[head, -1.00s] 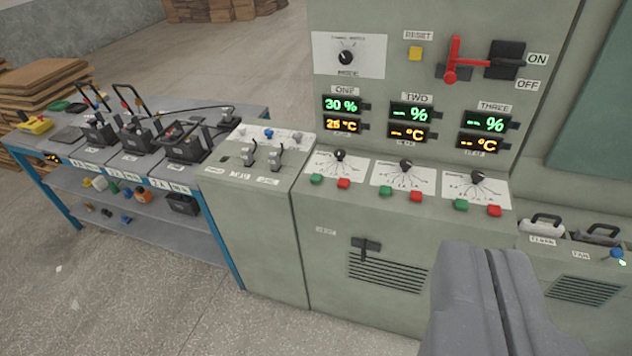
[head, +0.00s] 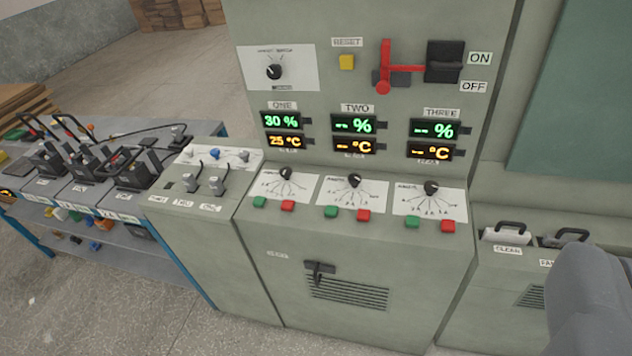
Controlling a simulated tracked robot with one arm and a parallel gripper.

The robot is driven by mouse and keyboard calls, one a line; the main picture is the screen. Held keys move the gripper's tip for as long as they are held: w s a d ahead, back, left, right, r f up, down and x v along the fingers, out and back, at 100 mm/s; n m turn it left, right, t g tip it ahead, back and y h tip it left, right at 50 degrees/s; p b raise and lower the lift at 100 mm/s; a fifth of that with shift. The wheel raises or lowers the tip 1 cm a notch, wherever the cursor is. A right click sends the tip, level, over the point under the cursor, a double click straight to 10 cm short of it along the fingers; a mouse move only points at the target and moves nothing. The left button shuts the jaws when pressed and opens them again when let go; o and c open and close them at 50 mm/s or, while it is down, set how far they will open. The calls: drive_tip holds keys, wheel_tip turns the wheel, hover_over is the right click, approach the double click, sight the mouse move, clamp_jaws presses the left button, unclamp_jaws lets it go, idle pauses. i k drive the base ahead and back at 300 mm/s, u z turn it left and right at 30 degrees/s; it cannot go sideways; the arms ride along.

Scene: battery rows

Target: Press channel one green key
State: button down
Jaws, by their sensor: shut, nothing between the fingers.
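The channel one green key (head: 260,202) is on the sloped front panel of the grey-green cabinet (head: 260,240), at the left end of the key row. A red key (head: 288,206) sits just right of it, below the channel one dial (head: 286,173). The display under the label ONE (head: 282,121) reads 30 % and 25 °C. My gripper (head: 592,262) shows at the lower right edge, partly cut off by the frame. It is shut and empty, well to the right of the green key and apart from it.
Green and red keys for channels two (head: 331,212) and three (head: 412,222) lie to the right. A red lever (head: 384,70) and yellow reset key (head: 347,62) are above. A bench with batteries (head: 130,172) stands left. Handled pads (head: 505,233) lie near my gripper.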

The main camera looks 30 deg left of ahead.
sight(259, 200)
drive_tip(key=z, duration=0.1)
drive_tip(key=i, duration=1.3)
drive_tip(key=u, duration=0.7)
